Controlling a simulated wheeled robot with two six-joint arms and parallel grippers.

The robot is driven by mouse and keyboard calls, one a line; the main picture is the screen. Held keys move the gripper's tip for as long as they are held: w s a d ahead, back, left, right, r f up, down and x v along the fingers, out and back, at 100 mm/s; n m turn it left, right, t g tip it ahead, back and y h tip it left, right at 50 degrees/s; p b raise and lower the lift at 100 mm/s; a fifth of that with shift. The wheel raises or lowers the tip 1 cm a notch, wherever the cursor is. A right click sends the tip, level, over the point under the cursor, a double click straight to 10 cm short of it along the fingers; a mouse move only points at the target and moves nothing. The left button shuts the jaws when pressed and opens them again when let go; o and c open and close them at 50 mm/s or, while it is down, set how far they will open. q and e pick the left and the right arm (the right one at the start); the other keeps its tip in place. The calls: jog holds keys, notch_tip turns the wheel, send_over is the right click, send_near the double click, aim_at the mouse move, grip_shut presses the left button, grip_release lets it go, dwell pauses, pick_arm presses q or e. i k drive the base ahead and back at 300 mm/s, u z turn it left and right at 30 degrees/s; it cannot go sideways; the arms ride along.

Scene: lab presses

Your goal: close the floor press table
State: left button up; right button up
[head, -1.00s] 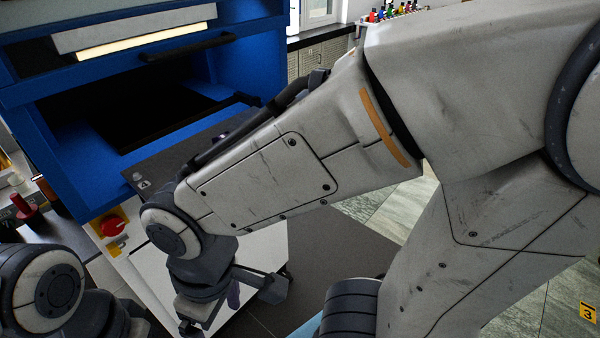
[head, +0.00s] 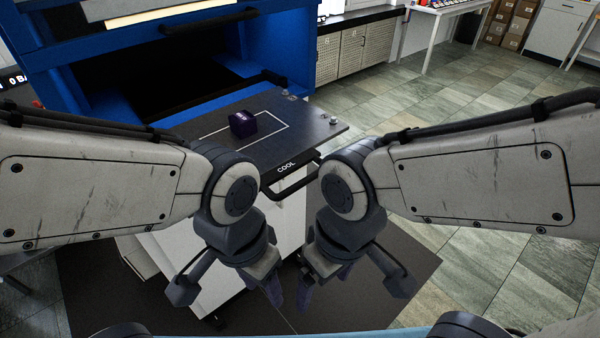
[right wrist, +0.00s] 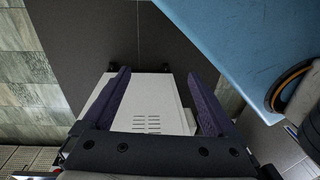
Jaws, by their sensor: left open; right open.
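The dark floor press table (head: 205,125) sticks out from the blue press (head: 275,55). It has a white outline, the word COOL on its front edge and a dark front handle (head: 292,182). A small purple block (head: 242,124) sits inside the outline. My left gripper (head: 225,291) is open and empty, pointing down in front of and below the table. My right gripper (head: 350,284) is open beside it, also below the table's level; its fingers (right wrist: 158,82) show empty in the right wrist view. My forearms and wrists partly hide the table's sides.
A white cabinet (head: 180,240) stands below the table on a dark floor mat (head: 385,262). Tiled floor (head: 430,130) is open to the right. Low cabinets (head: 350,50) and a white bench (head: 440,12) stand behind. A light blue surface (right wrist: 245,45) shows in the right wrist view.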

aim_at(290, 129)
jog(key=z, duration=1.65)
jog(key=k, duration=0.95)
jog(key=u, duration=1.1)
jog(key=i, duration=0.5)
jog(key=u, duration=0.05)
